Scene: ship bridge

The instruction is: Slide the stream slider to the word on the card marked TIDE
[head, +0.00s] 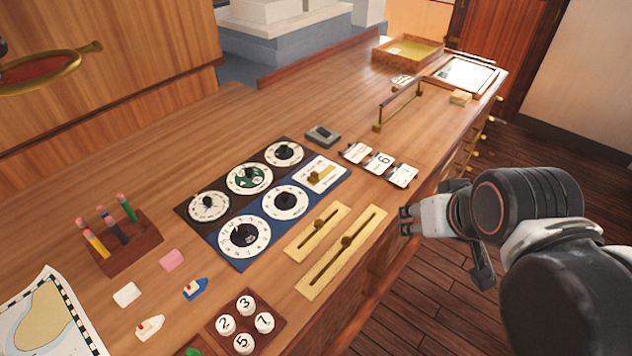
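Two brass slider plates lie near the counter's front edge. A white plate with a small brass slider (320,177) sits on the blue panel. Their lettering is too small to read, so I cannot tell which is the stream slider. I cannot make out a card marked TIDE. My gripper (405,221) is open and empty, right of the long slider and apart from it, its fingers pointing left.
Dial panels (240,205) lie left of the sliders. Several flip cards (380,163) stand behind, one reading 6. A brass rail (400,103) rises farther back. A pencil block (120,243), chart (50,318) and numbered buttons (243,322) are at front left.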

